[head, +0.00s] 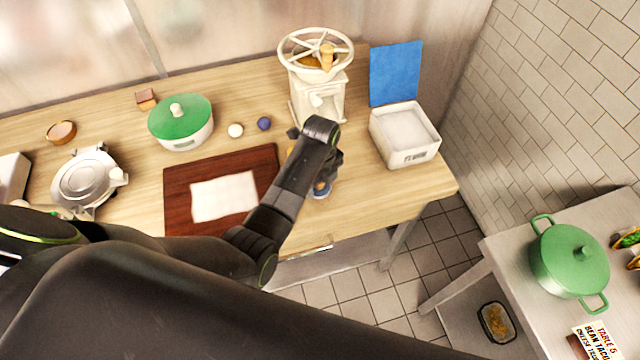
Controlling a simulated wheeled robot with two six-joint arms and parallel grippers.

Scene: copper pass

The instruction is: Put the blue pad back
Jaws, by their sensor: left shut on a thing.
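My left gripper (322,172) reaches over the front right of the wooden worktop, beside the dark red board, and its own arm hides most of it. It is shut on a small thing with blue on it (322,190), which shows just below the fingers. I take this to be the blue pad, but most of it is hidden and its shape is unclear. My right gripper is not in view.
A white box (405,155) with a raised blue lid (396,73) stands right of the white hand mill (317,95). The red-brown board (180,205) bears a white cloth (224,197). A green-lidded pot (181,125) stands behind it. Another green pot (570,260) is on the right-hand table.

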